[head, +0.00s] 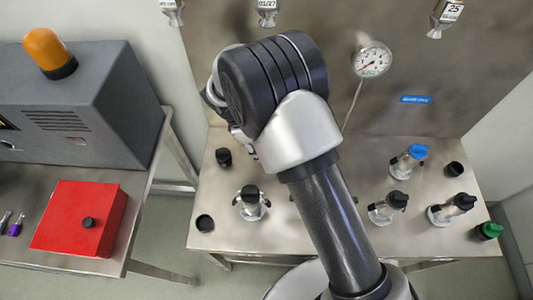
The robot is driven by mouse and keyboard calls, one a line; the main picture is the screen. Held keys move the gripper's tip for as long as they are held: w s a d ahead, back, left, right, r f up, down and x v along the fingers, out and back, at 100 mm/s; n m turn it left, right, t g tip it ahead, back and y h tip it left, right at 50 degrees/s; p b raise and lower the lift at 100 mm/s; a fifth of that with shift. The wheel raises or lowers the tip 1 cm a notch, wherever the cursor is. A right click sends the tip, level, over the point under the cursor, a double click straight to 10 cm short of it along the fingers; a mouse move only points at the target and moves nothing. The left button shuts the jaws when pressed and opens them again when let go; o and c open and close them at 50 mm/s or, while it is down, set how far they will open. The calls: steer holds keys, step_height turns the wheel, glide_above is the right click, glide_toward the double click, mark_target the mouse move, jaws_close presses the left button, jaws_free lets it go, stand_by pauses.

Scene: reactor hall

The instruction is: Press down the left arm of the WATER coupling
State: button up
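Several metal couplings stand on the steel table (330,238). One with a blue cap (417,151) is at the back right. Others have black caps: one at the left (250,203), one right of my arm (387,207) and one farther right (452,208). No WATER marking is readable, so I cannot tell which coupling is WATER. My arm crosses the middle of the view and hides part of the table. Only a small part of what seems to be my gripper (241,137) shows at the left behind the arm; its fingers are hidden.
A green-capped part (488,231) lies at the table's right edge. Loose black caps (223,157) sit on the table. A pressure gauge (372,60) and a blue label (415,99) are on the back panel. A red box (80,218) and grey machine (85,110) stand left.

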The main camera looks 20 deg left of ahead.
steer(key=shift+x, duration=1.5)
jaws_close()
